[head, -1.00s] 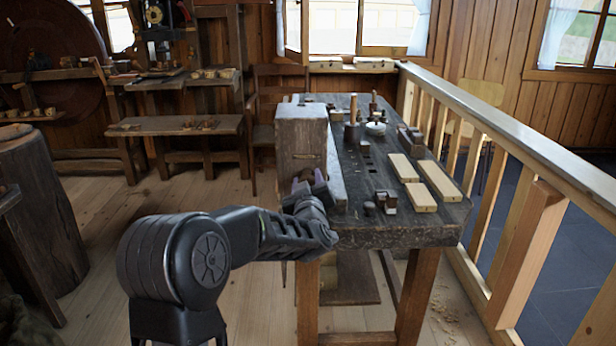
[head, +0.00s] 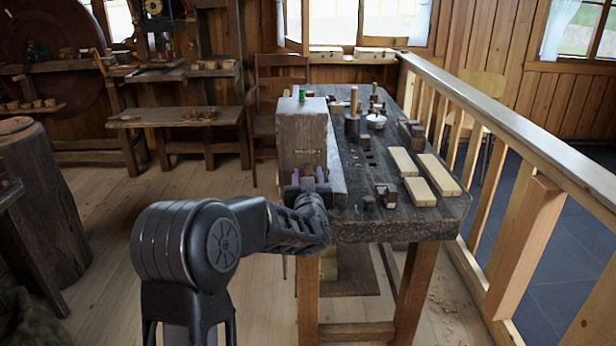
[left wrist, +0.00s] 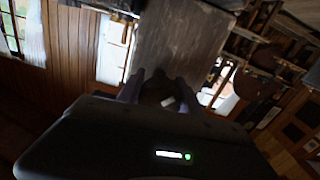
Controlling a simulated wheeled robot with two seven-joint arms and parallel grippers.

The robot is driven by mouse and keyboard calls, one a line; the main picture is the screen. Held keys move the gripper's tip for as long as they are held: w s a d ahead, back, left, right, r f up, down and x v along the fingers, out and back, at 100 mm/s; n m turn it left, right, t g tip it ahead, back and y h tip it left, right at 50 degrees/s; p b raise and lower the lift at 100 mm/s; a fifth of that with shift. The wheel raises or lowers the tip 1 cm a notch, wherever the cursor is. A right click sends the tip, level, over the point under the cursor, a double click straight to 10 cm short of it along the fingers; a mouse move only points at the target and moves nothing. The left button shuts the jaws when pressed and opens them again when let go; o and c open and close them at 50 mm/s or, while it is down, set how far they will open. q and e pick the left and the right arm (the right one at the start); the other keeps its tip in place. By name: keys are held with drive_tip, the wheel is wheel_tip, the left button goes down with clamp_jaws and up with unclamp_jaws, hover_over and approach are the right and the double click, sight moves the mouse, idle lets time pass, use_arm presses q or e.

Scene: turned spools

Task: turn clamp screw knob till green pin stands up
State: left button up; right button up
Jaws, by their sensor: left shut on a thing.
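The clamp block (head: 301,145) is a tall weathered wooden block at the near left end of the workbench. A green pin (head: 302,94) stands upright on its top. My left gripper (head: 308,184) is at the lower front face of the block, its fingers on either side of the screw knob. In the left wrist view, the dark brown knob (left wrist: 156,93) with a pale mark sits between the fingertips, and the gripper is shut on it. The gripper hides most of the knob in the head view. My right gripper is not in view.
The dark workbench (head: 350,225) holds pale wooden bars (head: 438,174), small dark blocks and turned pieces. A wooden railing (head: 520,135) runs along its right side. A stump (head: 40,190) stands at far left, with open floor between.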

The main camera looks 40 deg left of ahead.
use_arm(q)
drive_tip(key=o, duration=1)
drive_tip(key=shift+d+f, duration=0.1)
drive_tip(key=shift+f, duration=0.15)
drive_tip(key=o, duration=0.4)
drive_tip(key=shift+r, duration=0.2)
drive_tip(key=shift+c, duration=0.2)
drive_tip(key=shift+s, duration=0.1)
drive_tip(key=v, duration=0.7)
drive_tip(key=shift+s+d, duration=0.25)
drive_tip(key=shift+s, duration=0.05)
